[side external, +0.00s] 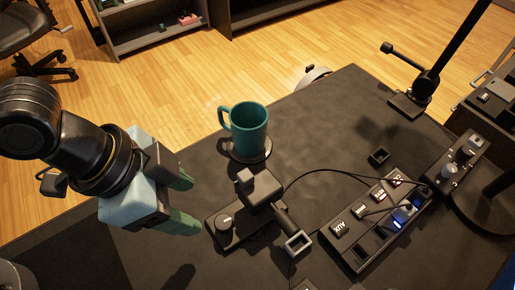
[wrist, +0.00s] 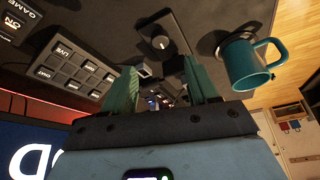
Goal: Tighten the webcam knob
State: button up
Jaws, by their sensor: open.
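A black device (side external: 258,188) stands on the dark desk near the middle of the side view, with a flat base. A round knob (side external: 225,222) with a pale mark sits on that base; a knob (wrist: 160,42) on a dark plate also shows in the wrist view. I cannot tell for sure which part is the webcam knob. My gripper (side external: 187,202) is at the left, its green fingers pointing right towards the base, apart from the knob. In the wrist view, my gripper (wrist: 160,66) is open, with nothing held between the fingertips.
A teal mug (side external: 249,128) stands on a round coaster (side external: 262,157) behind the device. A button panel (side external: 345,232), a control box with knobs (side external: 463,150) and a black stand (side external: 410,104) are at the right. Cables cross the desk. The back middle is clear.

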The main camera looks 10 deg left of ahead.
aim_at(223, 221)
jog(key=shift+x, duration=5)
jog(key=shift+c, duration=0.2)
jog(key=c, duration=1)
jog(key=shift+m, duration=0.3)
jog(key=m, duration=0.1)
jog(key=m+g, duration=0.1)
jog(key=m, duration=0.1)
jog(key=shift+w+g+h, duration=0.2)
jog(key=shift+g+h, duration=0.1)
jog(key=m+g, duration=0.1)
jog(key=m, duration=0.3)
jog(key=shift+w, duration=0.15)
jog(key=m+g, duration=0.1)
jog(key=m, duration=0.2)
jog(key=m+g+y, duration=0.1)
jog(key=m, duration=0.2)
jog(key=shift+w+d+g, duration=0.1)
jog(key=shift+w+g, duration=0.05)
jog(key=shift+g, duration=0.15)
jog(key=shift+m, duration=0.3)
